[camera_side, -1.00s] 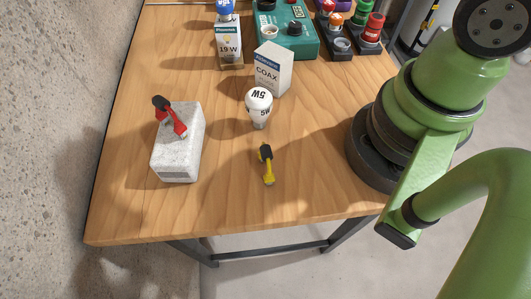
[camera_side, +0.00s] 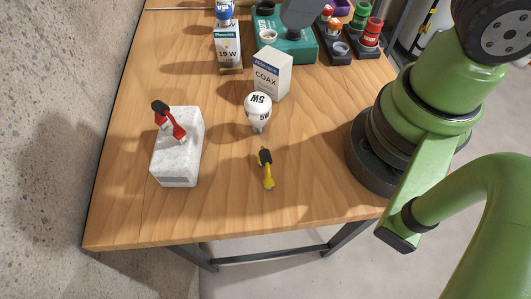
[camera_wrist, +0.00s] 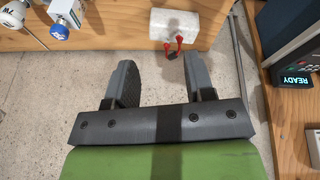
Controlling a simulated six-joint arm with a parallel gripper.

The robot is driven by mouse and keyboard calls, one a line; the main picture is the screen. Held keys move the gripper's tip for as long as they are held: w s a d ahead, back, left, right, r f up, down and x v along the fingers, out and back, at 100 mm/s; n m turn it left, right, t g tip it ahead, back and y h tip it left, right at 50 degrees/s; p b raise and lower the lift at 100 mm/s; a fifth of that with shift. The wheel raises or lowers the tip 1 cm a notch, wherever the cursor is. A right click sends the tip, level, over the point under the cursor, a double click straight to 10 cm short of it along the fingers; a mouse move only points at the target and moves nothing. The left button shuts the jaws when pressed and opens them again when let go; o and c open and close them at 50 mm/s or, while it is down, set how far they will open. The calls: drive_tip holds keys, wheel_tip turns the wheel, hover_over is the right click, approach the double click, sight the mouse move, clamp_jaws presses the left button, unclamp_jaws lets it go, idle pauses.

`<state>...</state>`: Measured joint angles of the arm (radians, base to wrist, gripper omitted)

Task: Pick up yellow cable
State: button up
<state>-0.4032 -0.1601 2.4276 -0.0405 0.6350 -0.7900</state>
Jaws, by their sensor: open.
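The yellow cable (camera_side: 267,174) is a short yellow piece with a black end. It lies on the wooden table in the side view, just in front of a white bulb (camera_side: 258,112) marked 5W. It is not visible in the wrist view. My gripper (camera_wrist: 160,62) is open and empty, its two grey fingers wide apart. In the wrist view, mostly floor and the table edge show beyond the fingers. In the side view only a grey part shows at the top edge, over the teal box, so the fingers cannot be made out there.
A pale block (camera_side: 176,155) with a red cable (camera_side: 170,124) stands left of the yellow cable. A COAX box (camera_side: 271,77), a 19 W box (camera_side: 228,50) and a teal box (camera_side: 290,45) stand further back. The table right of the yellow cable is clear. The wrist view shows a READY display (camera_wrist: 296,80).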

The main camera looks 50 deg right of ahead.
drive_tip(key=a+f+n+g+h, duration=0.1)
drive_tip(key=a+f+n+g, duration=0.1)
drive_tip(key=a+f+n, duration=0.5)
drive_tip(key=n+g+h, duration=0.1)
drive_tip(key=n, duration=0.9)
hover_over(265, 153)
drive_tip(key=s, duration=0.1)
wheel_tip(265, 153, down, 6)
drive_tip(key=shift+d+r, duration=0.1)
drive_tip(key=shift+r, duration=0.05)
drive_tip(key=shift+s+f, duration=0.1)
drive_tip(key=shift+f, duration=0.3)
wheel_tip(265, 153, down, 4)
drive_tip(key=shift+r, duration=0.1)
drive_tip(key=f, duration=0.2)
drive_tip(key=w+f, duration=0.1)
drive_tip(key=f, duration=0.1)
drive_tip(key=shift+f, duration=0.75)
clamp_jaws()
